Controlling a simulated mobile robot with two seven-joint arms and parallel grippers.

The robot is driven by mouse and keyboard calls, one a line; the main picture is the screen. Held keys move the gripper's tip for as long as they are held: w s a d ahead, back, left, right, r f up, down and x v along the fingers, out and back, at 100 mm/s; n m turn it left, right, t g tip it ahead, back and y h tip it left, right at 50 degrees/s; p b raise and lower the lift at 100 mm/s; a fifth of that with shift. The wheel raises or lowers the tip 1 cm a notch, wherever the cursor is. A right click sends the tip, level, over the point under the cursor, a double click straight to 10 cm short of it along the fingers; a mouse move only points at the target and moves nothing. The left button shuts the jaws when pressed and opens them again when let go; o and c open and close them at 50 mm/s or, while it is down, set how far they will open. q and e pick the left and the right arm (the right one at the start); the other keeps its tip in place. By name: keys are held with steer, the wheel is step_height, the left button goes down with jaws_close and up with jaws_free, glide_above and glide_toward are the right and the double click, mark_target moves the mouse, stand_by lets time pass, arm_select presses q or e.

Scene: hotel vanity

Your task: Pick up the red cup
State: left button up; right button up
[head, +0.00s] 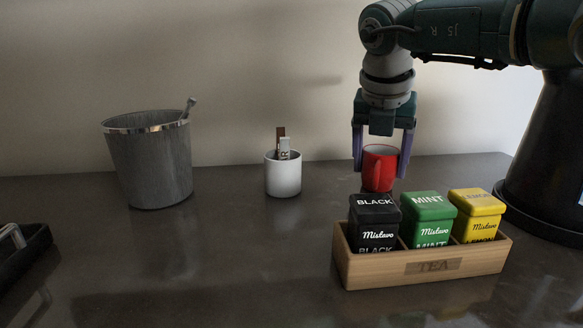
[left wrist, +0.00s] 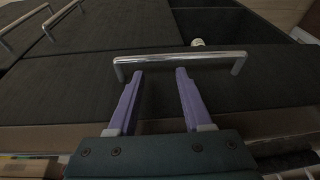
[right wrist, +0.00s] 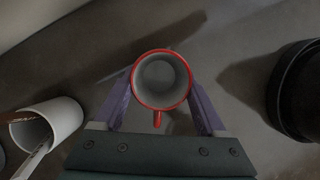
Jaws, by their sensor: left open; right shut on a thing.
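The red cup (head: 379,170) with a pale inside is upright behind the wooden tea box in the head view. My right gripper (head: 382,172) points down with its two purple fingers on either side of the cup, shut on it. In the right wrist view the cup (right wrist: 160,82) sits between the fingers, its handle toward the gripper's palm. A shadow lies beside it on the counter; whether its base touches the counter is hard to tell. My left gripper (left wrist: 158,82) is open and empty in the left wrist view, near a metal bar handle (left wrist: 182,58) on a dark front.
The wooden tea box (head: 425,266) with black, green and yellow tins stands in front of the cup. A white holder (head: 283,177) and a grey bucket (head: 152,165) stand to the left. A black tray (head: 30,258) is at far left. The middle of the counter is clear.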

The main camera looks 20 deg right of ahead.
steer(key=c, duration=0.7)
steer(key=shift+r, duration=0.1)
steer(key=shift+c, duration=0.2)
